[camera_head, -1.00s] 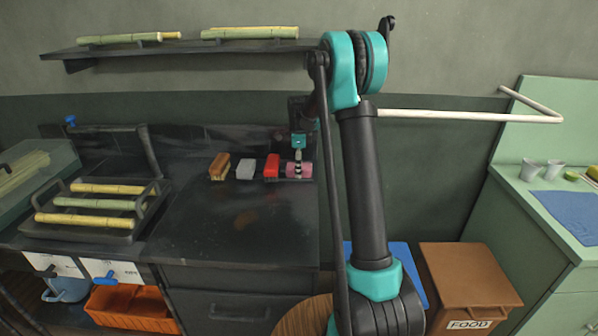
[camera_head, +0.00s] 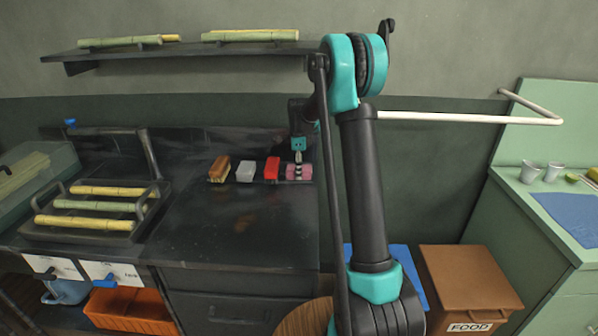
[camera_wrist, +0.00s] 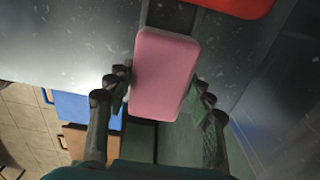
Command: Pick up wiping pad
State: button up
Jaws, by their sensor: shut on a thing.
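The pink wiping pad (camera_head: 305,173) is at the right end of a row of cleaning items on the dark counter. My gripper (camera_head: 298,170) reaches down over it from above. In the wrist view the pad (camera_wrist: 165,70) lies between the two dark fingers of my gripper (camera_wrist: 161,88), one on each side, and they are shut on it. In the head view the gripper hides part of the pad. I cannot tell whether the pad is lifted off its place.
A red block (camera_head: 271,168) stands close left of the pad, then a white block (camera_head: 246,171) and a brown brush (camera_head: 220,168). A tray with cane pieces (camera_head: 85,228) is at the left. The counter's front (camera_head: 240,235) is clear. A wall is close behind.

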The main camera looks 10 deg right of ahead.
jog(key=shift+s+r, duration=0.15)
jog(key=shift+r, duration=0.5)
notch_tip(320, 180, up, 6)
jog(key=s+a, duration=0.2)
jog(key=s, duration=0.7)
jog(key=s+a, duration=0.2)
jog(key=s, duration=0.8)
jog(key=shift+f, duration=0.2)
jog(key=shift+s, duration=0.1)
jog(key=o, duration=0.5)
jog(key=shift+d, duration=0.1)
jog(key=shift+c, duration=1.4)
